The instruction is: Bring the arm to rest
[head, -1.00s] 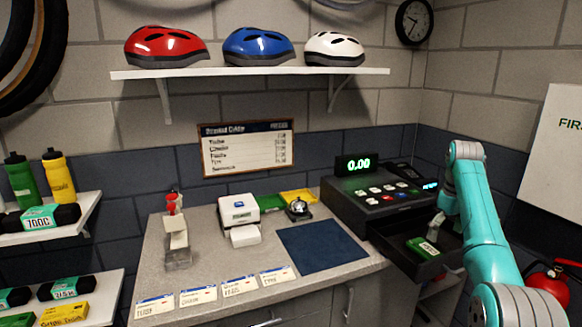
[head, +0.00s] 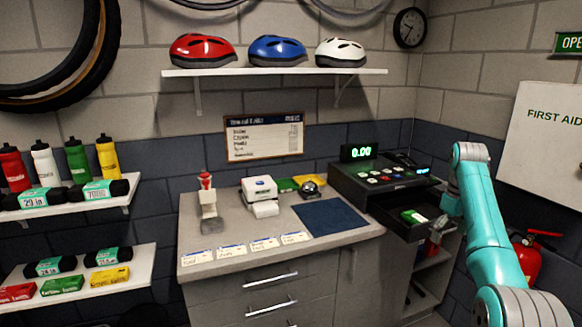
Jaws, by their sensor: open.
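My arm (head: 478,200), teal with grey joints, rises at the right of the head view and bends down at its top. My gripper (head: 434,245) hangs at the right front of the open cash drawer (head: 391,220). It is small and partly dark in this view, and it appears open. A green box (head: 413,216) with a pale label lies in the drawer, apart from the gripper.
The cash register (head: 380,176) reads 0.00 on the grey counter (head: 240,234). A blue mat (head: 329,217), a white printer (head: 260,195) and a bell (head: 309,189) stand there. A fire extinguisher (head: 527,259) is right of my arm. Shelves (head: 100,289) stand at left.

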